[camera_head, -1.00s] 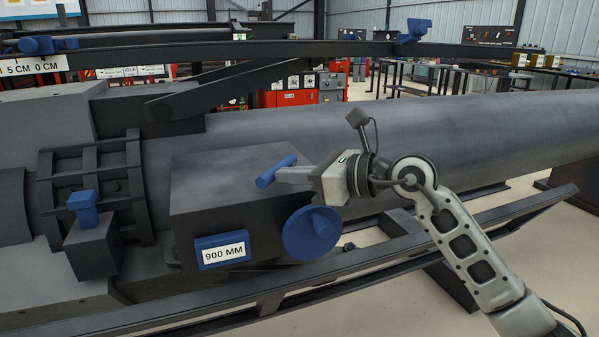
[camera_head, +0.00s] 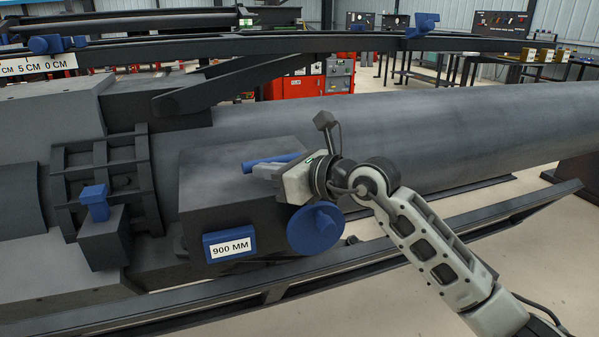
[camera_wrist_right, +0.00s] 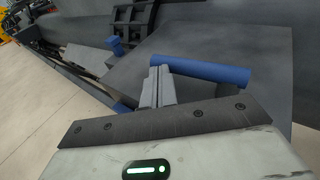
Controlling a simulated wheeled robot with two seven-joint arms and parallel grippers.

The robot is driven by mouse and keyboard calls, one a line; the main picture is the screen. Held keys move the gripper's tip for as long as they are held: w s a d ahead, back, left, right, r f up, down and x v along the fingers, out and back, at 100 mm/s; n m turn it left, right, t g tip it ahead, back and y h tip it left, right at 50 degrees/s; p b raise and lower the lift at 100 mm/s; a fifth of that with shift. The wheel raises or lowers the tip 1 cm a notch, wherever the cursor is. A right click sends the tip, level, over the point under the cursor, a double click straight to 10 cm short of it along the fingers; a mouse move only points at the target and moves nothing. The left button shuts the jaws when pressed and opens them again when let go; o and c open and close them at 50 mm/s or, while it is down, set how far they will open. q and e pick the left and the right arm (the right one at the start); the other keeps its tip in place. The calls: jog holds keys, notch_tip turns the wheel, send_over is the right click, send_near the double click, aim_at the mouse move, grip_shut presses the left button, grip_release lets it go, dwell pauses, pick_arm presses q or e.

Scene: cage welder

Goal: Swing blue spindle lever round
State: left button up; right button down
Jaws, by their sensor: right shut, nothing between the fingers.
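The blue spindle lever (camera_head: 272,160) is a short round bar lying on top of the dark grey box with the 900 MM label. In the right wrist view the lever (camera_wrist_right: 212,69) runs to the right from my fingertips. My right gripper (camera_head: 257,169) is shut with nothing between its fingers. Its fingertips (camera_wrist_right: 160,74) are against or very close to the near side of the lever, by its left end; I cannot tell whether they touch. The lever's pivot is not visible. My left gripper is not in view.
A blue handwheel (camera_head: 315,228) sits on the box's side, just below my right gripper. A blue knob (camera_head: 95,200) stands on a small block at the left. The large grey cylinder (camera_head: 430,125) lies behind. Open floor shows at the lower right.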

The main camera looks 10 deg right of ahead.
jog(key=shift+w+a, duration=0.25)
jog(key=shift+s+r, duration=0.1)
jog(key=shift+s, duration=0.05)
dwell(0.5)
